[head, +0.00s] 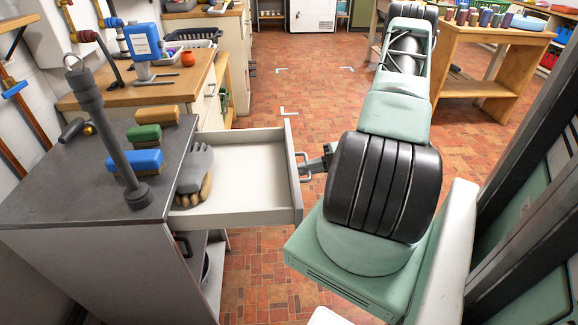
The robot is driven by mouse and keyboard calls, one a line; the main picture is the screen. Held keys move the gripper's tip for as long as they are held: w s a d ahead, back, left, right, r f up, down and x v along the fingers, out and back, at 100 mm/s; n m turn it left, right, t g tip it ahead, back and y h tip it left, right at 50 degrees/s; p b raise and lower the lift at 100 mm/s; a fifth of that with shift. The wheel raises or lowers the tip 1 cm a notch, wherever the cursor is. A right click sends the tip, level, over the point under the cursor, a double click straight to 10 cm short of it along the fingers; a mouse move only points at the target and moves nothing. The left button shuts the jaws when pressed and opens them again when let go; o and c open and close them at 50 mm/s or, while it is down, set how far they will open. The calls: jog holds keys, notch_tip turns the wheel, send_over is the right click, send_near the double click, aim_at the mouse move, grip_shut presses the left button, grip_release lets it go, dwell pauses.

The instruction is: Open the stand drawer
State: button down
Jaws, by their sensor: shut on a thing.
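The stand (60,185) is a grey cabinet with a dark top at the left of the head view. Its drawer (245,207) is pulled well out to the right, with a pale inside and a grey front panel (293,178). A light bar handle (305,168) sits on the outer face of the front. My gripper (307,167) is at this handle and shut on it. My own arm hides part of the gripper. Grey and tan gloves (195,172) lie in the drawer at its left end.
A wooden workbench (180,85) stands behind. A table with cups (495,40) is at the back right. Brick floor is clear behind the drawer.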

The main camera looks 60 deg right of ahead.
jog(key=shift+f+v, duration=0.2)
jog(key=shift+v, duration=0.8)
jog(key=c, duration=1.6)
grip_release()
jog(key=b+v, duration=0.1)
jog(key=v, duration=1.6)
jog(key=shift+s+d+f+b, duration=0.1)
jog(key=shift+s+d+b, duration=0.1)
jog(key=shift+b, duration=0.1)
